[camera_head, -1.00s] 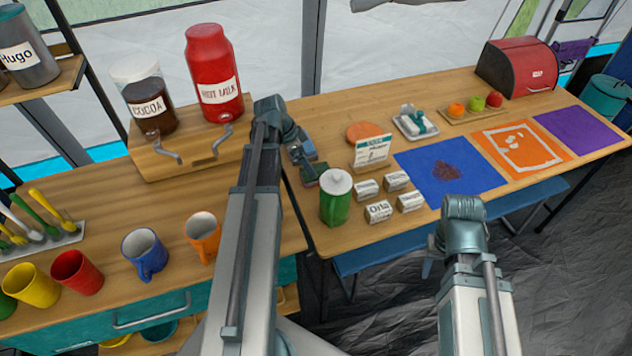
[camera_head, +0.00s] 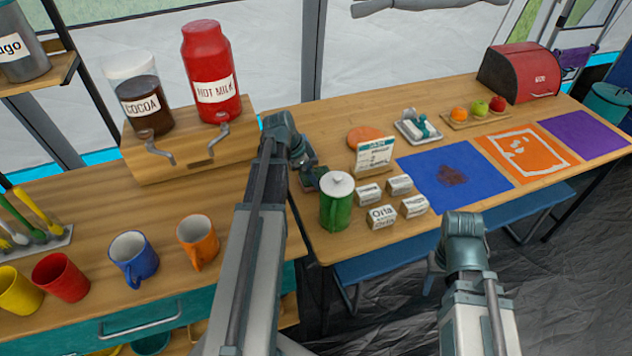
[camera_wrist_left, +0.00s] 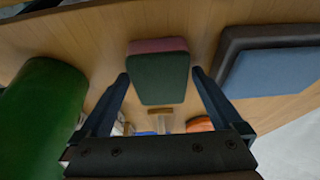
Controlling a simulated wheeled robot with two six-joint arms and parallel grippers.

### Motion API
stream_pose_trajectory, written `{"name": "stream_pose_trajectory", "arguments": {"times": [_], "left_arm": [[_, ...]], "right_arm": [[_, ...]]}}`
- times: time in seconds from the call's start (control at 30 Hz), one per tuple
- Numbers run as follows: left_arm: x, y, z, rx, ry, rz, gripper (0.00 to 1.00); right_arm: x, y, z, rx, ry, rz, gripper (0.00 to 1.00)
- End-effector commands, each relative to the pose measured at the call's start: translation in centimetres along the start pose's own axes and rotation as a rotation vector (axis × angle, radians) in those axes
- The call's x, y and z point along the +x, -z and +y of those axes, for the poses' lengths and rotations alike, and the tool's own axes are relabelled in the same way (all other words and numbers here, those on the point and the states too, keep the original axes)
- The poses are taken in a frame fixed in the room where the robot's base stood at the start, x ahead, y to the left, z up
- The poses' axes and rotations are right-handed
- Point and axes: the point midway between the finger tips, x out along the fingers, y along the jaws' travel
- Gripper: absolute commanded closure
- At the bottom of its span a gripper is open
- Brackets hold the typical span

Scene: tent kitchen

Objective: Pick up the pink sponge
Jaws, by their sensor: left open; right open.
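The pink sponge (camera_wrist_left: 160,46) shows in the left wrist view as a block with a pink layer and a dark green layer, on the wooden table. My left gripper (camera_wrist_left: 159,82) is open, its two fingers on either side of the sponge with small gaps visible. In the head view my left gripper (camera_head: 308,172) is low at the table's left end, beside the green canister; the sponge cannot be made out clearly there. My right gripper (camera_head: 434,262) is partly hidden by its wrist, in front of the table and away from the sponge.
The green canister (camera_head: 336,208) stands close by; it also fills the left of the wrist view (camera_wrist_left: 38,115). A blue and dark block (camera_wrist_left: 272,68) lies on the sponge's other side. Small labelled boxes (camera_head: 382,217) and a blue mat (camera_head: 440,190) are farther right.

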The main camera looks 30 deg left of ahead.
Motion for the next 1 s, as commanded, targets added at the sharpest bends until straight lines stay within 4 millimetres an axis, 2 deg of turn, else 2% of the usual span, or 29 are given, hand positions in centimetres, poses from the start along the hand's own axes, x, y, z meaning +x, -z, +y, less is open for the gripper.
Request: {"name": "stream_pose_trajectory", "arguments": {"times": [0.03,0.07,0.43,0.77,1.0], "left_arm": [[-0.1,0.0,0.0,0.0,0.0,0.0,0.0],[-0.1,0.0,0.0,0.0,0.0,0.0,0.05],[-0.1,0.0,0.0,0.0,0.0,0.0,0.71],[-0.3,0.1,0.0,0.0,0.0,0.0,0.72],[-2.1,0.8,0.0,0.0,0.0,0.0,0.72]], "right_arm": [[-0.1,0.0,0.0,0.0,0.0,0.0,0.5],[-0.1,0.0,0.0,0.0,0.0,0.0,0.5],[0.0,0.0,0.0,0.0,0.0,0.0,0.5],[-0.3,0.0,0.0,0.0,0.0,0.0,0.5],[-2.2,-0.1,0.2,0.0,0.0,0.0,0.5]]}}
